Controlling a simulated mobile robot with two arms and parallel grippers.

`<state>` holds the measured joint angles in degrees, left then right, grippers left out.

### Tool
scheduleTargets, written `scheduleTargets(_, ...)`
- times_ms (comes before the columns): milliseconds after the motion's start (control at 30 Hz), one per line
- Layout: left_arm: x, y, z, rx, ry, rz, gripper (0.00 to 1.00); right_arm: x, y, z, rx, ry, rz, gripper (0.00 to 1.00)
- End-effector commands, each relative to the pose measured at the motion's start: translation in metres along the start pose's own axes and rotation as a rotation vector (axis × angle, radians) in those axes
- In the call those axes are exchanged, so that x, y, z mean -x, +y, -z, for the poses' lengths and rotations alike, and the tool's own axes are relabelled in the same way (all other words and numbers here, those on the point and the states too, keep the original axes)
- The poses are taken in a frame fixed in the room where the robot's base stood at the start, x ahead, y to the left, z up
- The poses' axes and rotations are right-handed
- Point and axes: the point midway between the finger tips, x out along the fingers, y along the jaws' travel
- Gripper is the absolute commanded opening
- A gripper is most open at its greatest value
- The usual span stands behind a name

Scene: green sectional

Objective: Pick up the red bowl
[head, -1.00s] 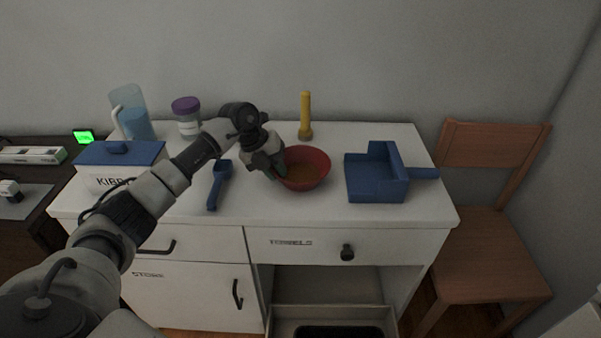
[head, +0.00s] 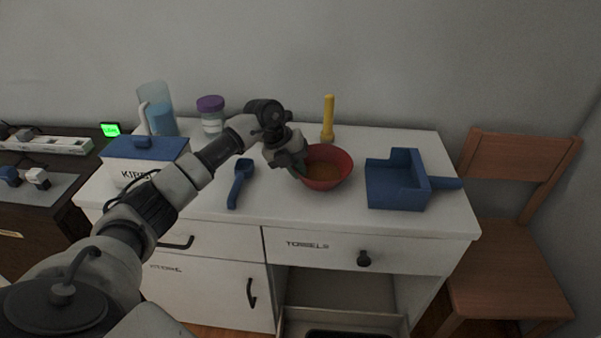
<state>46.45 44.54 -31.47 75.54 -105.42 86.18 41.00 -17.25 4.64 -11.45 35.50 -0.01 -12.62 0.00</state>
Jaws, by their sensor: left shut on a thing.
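The red bowl (head: 340,180) stands on the white cabinet top, right of the middle, with something brownish in its bottom. My left gripper (head: 301,172) is at the bowl's left rim and is shut on it. The fingertips are small and partly hidden against the rim. The bowl looks upright; I cannot tell whether it is clear of the top. My right gripper is not in view.
A blue scoop (head: 240,183) lies left of the bowl and a blue dustpan-like tray (head: 395,190) right of it. Behind are a yellow flashlight (head: 328,118), a purple-lidded jar (head: 211,115) and a pitcher (head: 158,110). A kibble box (head: 146,160) stands left. A wooden chair (head: 510,240) is at right.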

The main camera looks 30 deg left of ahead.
Motion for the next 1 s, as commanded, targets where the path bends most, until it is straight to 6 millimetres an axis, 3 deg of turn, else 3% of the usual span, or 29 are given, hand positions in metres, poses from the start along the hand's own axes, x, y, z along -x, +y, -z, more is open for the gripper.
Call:
scheduleTargets(133, 0.026, -0.012, -0.001, -0.002, -0.007, 0.002, 0.00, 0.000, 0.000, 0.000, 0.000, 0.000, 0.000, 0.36)
scheduleTargets(600, 0.049, -0.086, 0.076, -0.004, -0.002, 0.001, 0.00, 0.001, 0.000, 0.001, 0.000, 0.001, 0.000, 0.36)
scheduleTargets(1000, 0.055, -0.104, 0.094, 0.001, -0.001, 0.000, 0.00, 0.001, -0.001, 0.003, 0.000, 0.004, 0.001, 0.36)
